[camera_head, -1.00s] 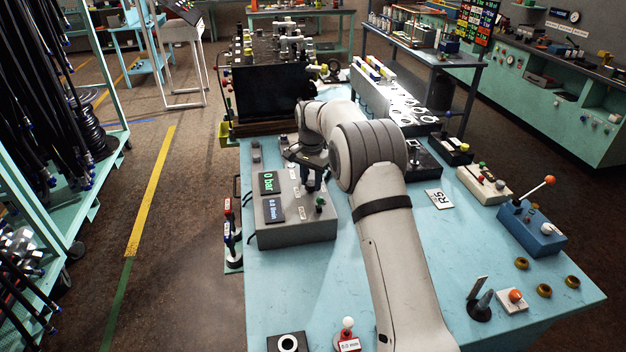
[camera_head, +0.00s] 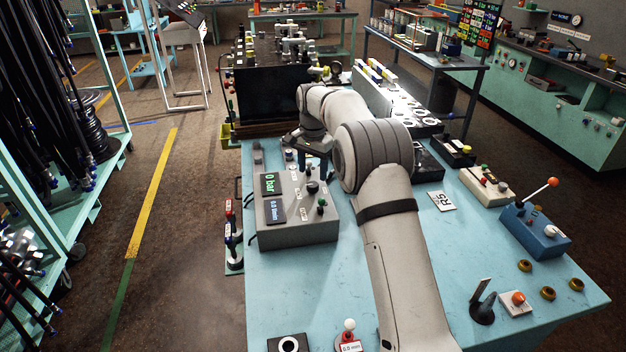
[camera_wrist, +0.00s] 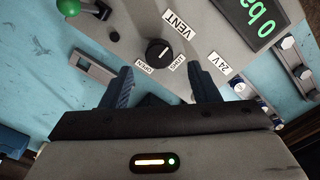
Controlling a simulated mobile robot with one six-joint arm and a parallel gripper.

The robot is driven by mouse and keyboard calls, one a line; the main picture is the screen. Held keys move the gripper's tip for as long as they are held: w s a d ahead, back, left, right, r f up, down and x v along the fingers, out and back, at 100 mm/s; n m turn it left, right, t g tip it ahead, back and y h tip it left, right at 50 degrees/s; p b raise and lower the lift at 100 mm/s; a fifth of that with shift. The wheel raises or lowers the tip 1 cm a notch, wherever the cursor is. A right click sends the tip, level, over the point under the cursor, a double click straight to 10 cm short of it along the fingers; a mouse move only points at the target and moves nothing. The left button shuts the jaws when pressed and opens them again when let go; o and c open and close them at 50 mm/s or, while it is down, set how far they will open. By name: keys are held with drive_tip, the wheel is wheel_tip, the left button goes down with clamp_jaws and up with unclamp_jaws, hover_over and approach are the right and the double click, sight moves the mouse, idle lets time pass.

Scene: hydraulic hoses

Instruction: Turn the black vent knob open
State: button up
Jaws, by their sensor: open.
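The black vent knob (camera_wrist: 158,52) sits on the grey console (camera_wrist: 207,32), between my fingertips in the picture and beyond them. A pale mark shows on the knob; its exact direction is hard to tell. The VENT label (camera_wrist: 178,24), the OPEN label (camera_wrist: 144,65) and the SHUT label (camera_wrist: 177,63) lie around it. In the head view the knob (camera_head: 312,187) stands on top of the console (camera_head: 297,233). My gripper (camera_wrist: 160,72) is open and empty, with clear space between fingers and knob. In the head view my gripper (camera_head: 317,170) hangs above the console's back part.
A green knob (camera_wrist: 68,6) stands on the console to one side. The console's display (camera_head: 270,184) reads 0 bar. A dark manifold block (camera_head: 268,90) stands behind. A blue lever box (camera_head: 533,228) is at the right.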

sight(313, 184)
wheel_tip(313, 184, up, 3)
drive_tip(key=shift+r, duration=0.15)
